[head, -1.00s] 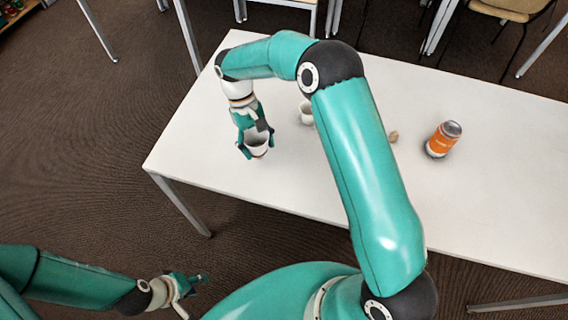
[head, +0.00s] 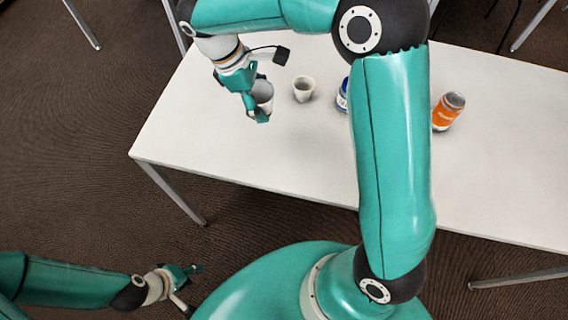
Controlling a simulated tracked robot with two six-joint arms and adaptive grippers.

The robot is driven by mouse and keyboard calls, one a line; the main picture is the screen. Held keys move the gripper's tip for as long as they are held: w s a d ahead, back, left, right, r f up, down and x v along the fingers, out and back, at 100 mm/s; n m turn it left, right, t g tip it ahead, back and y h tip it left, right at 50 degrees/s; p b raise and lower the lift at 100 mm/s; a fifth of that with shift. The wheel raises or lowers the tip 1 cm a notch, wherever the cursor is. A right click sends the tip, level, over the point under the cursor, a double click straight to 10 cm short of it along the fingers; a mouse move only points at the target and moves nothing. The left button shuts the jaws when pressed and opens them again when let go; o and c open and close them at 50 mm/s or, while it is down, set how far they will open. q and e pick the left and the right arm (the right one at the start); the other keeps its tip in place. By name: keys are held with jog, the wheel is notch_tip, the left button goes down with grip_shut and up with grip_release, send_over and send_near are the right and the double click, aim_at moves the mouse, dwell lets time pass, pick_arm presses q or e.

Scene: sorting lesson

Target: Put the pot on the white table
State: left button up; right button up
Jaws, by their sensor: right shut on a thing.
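My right gripper (head: 259,104) is shut on a small pale grey-white pot (head: 264,92) at the left part of the white table (head: 215,150). The gripper's teal fingers cover part of the pot. I cannot tell whether the pot's base touches the tabletop. My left gripper (head: 192,286) is low at the left, off the table's front side, with its fingers apart and empty.
A white cup (head: 303,89) stands just right of the held pot. A blue-and-white container (head: 343,95) is partly hidden behind my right arm. An orange can (head: 448,111) stands further right. The table's front left is clear.

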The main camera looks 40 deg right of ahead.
aim_at(293, 155)
jog(key=s+d+r+n+b, duration=0.1)
jog(key=n, duration=0.1)
jog(key=s+r+n+t, duration=0.1)
jog(key=s+r+n, duration=0.1)
jog(key=s+d+r+n+t+h+b, duration=0.1)
jog(key=s+n, duration=0.1)
jog(key=shift+s+d+r+n+b, duration=0.2)
jog(key=shift+d+n+b, duration=0.1)
jog(key=shift+n, duration=0.1)
jog(key=shift+s+d+f+n, duration=0.1)
jog(key=shift+s+n, duration=0.15)
jog(key=shift+n, duration=0.05)
jog(key=shift+t, duration=0.3)
notch_tip(293, 155, down, 20)
jog(key=b, duration=0.3)
jog(key=shift+r+b, duration=0.25)
jog(key=shift+b, duration=0.15)
jog(key=o, duration=1.1)
jog(key=shift+c, duration=0.2)
jog(key=p+v, duration=0.2)
jog(key=v, duration=1)
jog(key=shift+r, duration=0.1)
